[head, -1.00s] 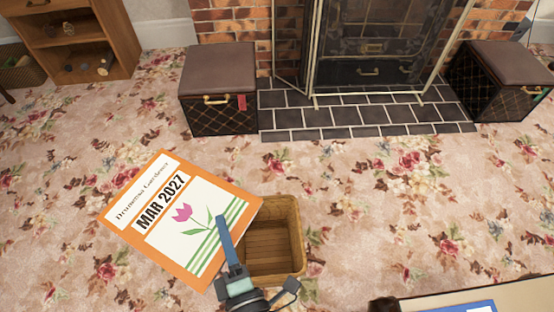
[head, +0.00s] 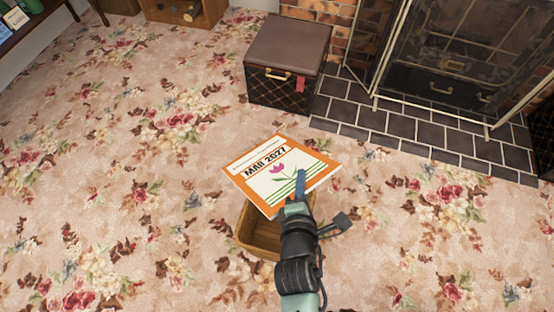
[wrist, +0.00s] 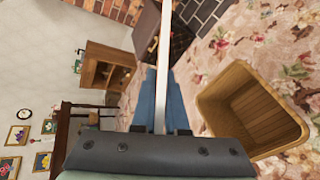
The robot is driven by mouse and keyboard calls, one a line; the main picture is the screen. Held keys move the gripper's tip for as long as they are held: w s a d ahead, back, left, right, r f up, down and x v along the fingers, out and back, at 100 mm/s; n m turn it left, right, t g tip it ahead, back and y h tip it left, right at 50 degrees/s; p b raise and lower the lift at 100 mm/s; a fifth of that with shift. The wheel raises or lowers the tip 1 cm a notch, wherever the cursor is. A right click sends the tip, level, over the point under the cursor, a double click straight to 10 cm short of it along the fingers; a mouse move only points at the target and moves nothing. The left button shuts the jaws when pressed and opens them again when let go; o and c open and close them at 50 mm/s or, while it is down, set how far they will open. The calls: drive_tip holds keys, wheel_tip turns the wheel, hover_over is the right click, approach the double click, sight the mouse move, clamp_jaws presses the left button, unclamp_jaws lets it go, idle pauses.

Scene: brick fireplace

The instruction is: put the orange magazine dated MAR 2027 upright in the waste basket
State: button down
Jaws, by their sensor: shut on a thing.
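The orange magazine (head: 262,182) reads MAR 2027 and has a pink tulip and green stripes on its cover. My gripper (head: 300,183) is shut on it near its lower right edge. In the wrist view the magazine (wrist: 164,50) shows edge-on as a pale strip between my blue fingers (wrist: 162,98).
A quilted storage box (head: 290,58) with a brown lid stands beyond the magazine. The dark tiled hearth (head: 425,125) and fireplace are at the upper right. A wooden shelf (head: 190,10) is at the top. Floral carpet on the left is free.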

sight(275, 180)
drive_tip(key=shift+w+d+r+n+g+p, duration=0.15)
drive_tip(key=shift+w+d+n+g+p, duration=0.05)
drive_tip(key=shift+w+n+g+p, duration=0.25)
drive_tip(key=shift+w+d+r+n+g+p, duration=0.1)
drive_tip(key=shift+w+d+n+g+p, duration=0.15)
drive_tip(key=shift+n+g+p, duration=0.2)
drive_tip(key=shift+w+a+n+g+p, duration=0.1)
drive_tip(key=shift+w+n+g+p, duration=0.7)
drive_tip(key=shift+n+p, duration=0.4)
drive_tip(key=a+n+p, duration=0.1)
drive_tip(key=n, duration=0.1)
drive_tip(key=a+n+g+p, duration=0.1)
drive_tip(key=a+n+p, duration=0.1)
drive_tip(key=w+a+n+g+p, duration=0.1)
drive_tip(key=a+n+p, duration=0.1)
drive_tip(key=shift+w+n+h, duration=0.1)
drive_tip(key=shift+n+h, duration=0.2)
drive_tip(key=shift+a+n, duration=0.5)
drive_tip(key=shift+a, duration=0.05)
wheel_tip(275, 180, down, 6)
drive_tip(key=b, duration=0.6)
drive_tip(key=shift+f, duration=0.2)
wheel_tip(275, 180, down, 8)
drive_tip(key=b, duration=0.5)
drive_tip(key=shift+r, duration=0.1)
drive_tip(key=c, duration=0.9)
unclamp_jaws()
drive_tip(key=shift+o, duration=0.2)
